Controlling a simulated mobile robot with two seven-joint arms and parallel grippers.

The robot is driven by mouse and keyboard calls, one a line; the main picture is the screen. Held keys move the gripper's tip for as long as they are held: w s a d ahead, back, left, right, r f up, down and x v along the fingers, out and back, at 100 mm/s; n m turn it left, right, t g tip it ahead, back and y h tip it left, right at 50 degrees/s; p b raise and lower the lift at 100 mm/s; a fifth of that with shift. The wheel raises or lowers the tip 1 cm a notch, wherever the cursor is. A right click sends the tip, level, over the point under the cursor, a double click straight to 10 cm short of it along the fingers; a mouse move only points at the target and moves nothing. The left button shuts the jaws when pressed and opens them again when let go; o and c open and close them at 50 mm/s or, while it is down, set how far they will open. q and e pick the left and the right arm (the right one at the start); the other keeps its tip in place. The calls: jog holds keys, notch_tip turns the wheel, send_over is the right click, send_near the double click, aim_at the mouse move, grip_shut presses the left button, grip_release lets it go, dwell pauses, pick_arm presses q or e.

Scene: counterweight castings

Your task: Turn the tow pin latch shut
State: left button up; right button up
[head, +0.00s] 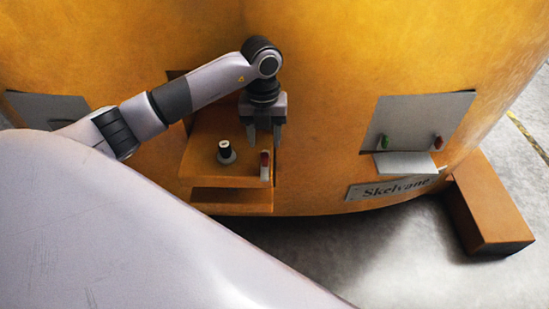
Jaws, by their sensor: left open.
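A tow bracket (207,152) juts from the orange casting, with an upper and a lower plate. A dark-topped pin (226,152) with a pale collar stands on its upper plate. A small latch (264,166) with a red upper part and a pale lower part is at the plate's right front edge. My left gripper (264,142) points down with its fingers apart, above and behind the latch in the picture. It appears empty, and I cannot tell its exact height over the latch. My right gripper is out of view.
The orange casting (340,60) fills the background. To the right, a grey panel (418,118) carries a green and a red knob above a small ledge. A "Skelvane" plate (392,188) is below it. An orange block (487,205) lies on the floor, lower right.

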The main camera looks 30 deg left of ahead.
aim_at(265, 154)
pick_arm(q)
jog(key=shift+f, duration=3.55)
grip_shut()
